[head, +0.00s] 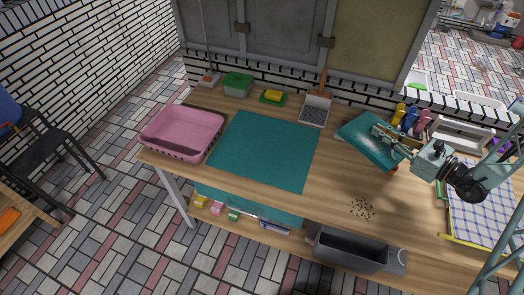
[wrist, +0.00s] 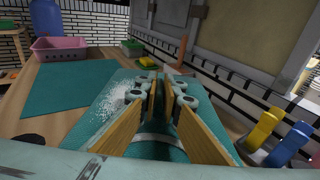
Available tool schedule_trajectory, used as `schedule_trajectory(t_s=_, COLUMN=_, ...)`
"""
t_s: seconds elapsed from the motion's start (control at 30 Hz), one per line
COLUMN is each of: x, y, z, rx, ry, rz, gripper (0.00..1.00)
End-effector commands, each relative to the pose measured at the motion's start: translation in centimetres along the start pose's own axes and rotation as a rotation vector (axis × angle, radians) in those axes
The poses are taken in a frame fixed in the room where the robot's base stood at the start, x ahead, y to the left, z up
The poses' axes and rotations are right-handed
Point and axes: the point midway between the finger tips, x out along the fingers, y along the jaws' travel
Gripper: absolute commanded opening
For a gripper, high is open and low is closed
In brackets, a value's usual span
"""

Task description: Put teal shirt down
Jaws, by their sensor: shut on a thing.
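A teal thing with white specks, which I take for the teal shirt (head: 362,145), shows as a flat, slightly tilted panel at the back right of the table. In the wrist view the teal shirt (wrist: 112,108) spreads under and around the fingers. My gripper (head: 380,131) is at its right part, with its jaws shut on it. In the wrist view my gripper (wrist: 160,86) has its tan fingers converging over the teal surface. The fingers hide the exact grip. I cannot tell whether the shirt touches the table.
A teal mat (head: 265,148) lies bare mid-table, left of the shirt. A pink basin (head: 182,133) stands at the left end, a dustpan (head: 315,110) behind. Coloured bottles (head: 410,118) stand close right of the shirt. Dark crumbs (head: 362,208) lie in front; a checked cloth (head: 480,215) lies right.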

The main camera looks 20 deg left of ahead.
Motion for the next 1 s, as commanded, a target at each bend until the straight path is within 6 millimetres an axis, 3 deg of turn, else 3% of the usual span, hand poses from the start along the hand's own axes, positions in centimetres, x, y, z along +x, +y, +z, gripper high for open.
schedule_trajectory(t_s=0.27, x=0.3, y=0.3, z=0.0, rx=-0.001, ry=0.000, rz=0.006, gripper=0.00)
schedule_trajectory(t_s=0.47, x=1.7, y=2.1, z=-0.3, rx=-0.007, ry=0.001, rz=0.045, gripper=0.00)
schedule_trajectory(t_s=0.67, x=4.5, y=5.9, z=-0.8, rx=-0.019, ry=0.002, rz=0.125, gripper=0.00)
schedule_trajectory(t_s=1.0, x=9.8, y=14.9, z=-1.8, rx=-0.046, ry=0.003, rz=0.306, gripper=0.00)
